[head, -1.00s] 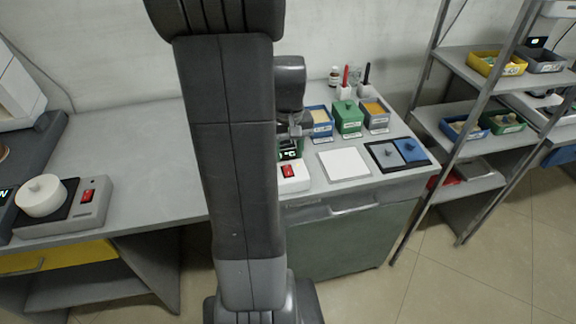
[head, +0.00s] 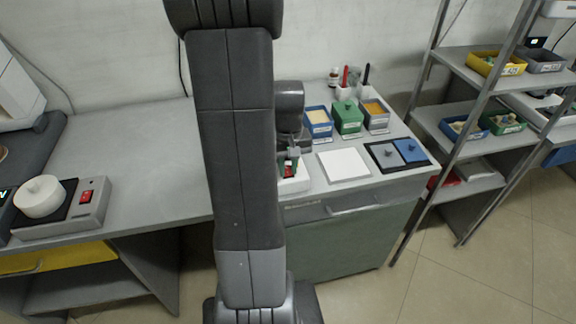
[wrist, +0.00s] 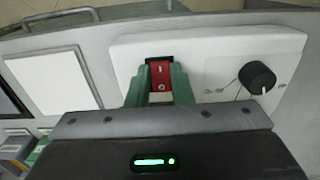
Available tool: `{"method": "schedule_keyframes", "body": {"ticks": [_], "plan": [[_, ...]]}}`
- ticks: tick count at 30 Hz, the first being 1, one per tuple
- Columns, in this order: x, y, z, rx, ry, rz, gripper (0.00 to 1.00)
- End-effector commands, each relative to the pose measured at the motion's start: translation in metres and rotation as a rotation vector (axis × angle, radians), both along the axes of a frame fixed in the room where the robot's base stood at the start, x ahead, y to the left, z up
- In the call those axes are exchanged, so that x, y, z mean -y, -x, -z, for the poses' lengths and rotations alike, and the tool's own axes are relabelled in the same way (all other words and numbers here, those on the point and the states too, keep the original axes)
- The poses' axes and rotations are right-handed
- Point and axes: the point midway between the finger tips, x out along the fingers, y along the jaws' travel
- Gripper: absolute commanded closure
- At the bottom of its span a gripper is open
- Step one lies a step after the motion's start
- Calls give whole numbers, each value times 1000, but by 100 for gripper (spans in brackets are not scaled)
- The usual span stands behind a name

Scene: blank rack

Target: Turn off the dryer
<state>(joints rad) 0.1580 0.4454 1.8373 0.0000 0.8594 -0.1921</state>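A white box (wrist: 215,60) with a red rocker switch (wrist: 160,78) and a black knob (wrist: 257,77) fills much of the wrist view. I take it as the dryer, though no readable name shows. In the head view the white box (head: 294,184) is partly hidden behind my arm. The switch carries a line mark and a round mark; which side is pressed cannot be told. My gripper (wrist: 160,82) has its green fingers apart, one on each side of the switch, with nothing held. Whether they touch the switch cannot be told.
A white pad (head: 343,164), a dark tray with grey and blue lids (head: 397,154) and several coloured bins (head: 347,117) stand right of the white box. A hotplate (head: 85,208) with another red switch is at far left. Shelves (head: 470,115) stand at right. The middle bench is clear.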

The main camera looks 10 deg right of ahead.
Motion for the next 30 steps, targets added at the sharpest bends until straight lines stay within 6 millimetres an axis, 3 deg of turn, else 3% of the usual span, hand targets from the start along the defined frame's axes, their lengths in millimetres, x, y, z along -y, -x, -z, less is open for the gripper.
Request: {"method": "schedule_keyframes", "body": {"ticks": [18, 29, 30], "plan": [[0, -8, -3, -248, 7, 0, 100], [0, -8, -2, -259, 10, 0, 100], [0, -8, -2, -258, 10, 0, 74]]}}
